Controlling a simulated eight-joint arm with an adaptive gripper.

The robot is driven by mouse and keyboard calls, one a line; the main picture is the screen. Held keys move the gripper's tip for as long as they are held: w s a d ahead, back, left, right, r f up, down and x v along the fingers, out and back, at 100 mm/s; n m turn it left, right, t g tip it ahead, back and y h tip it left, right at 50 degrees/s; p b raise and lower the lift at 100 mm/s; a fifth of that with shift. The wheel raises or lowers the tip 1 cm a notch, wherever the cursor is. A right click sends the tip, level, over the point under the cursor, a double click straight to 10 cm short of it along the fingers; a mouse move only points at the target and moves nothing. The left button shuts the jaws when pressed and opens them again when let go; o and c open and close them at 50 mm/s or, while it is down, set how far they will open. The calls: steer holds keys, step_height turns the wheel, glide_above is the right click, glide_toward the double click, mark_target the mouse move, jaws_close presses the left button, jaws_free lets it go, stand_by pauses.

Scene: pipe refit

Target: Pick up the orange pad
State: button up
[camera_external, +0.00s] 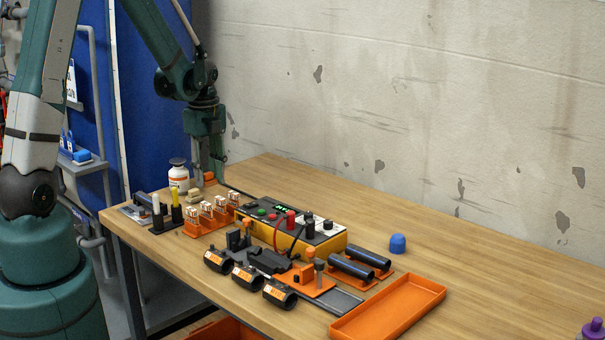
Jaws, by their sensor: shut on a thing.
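My gripper (211,168) points down at the back left of the wooden table, beside the white bottle. Its fingers are shut on a small orange piece, which looks like the orange pad (209,177), low between the fingertips. The pad is small here and partly hidden by the fingers. I cannot tell whether it touches the table or is just above it.
A white bottle (178,176) stands close to the left of my gripper. An orange rack (210,218) and a yellow-black device (291,228) are in front. Black pipe fittings (248,279), an empty orange tray (389,307) and a blue cap (398,243) lie further right. The table's back right is clear.

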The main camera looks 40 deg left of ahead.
steer(key=shift+r, duration=1.2)
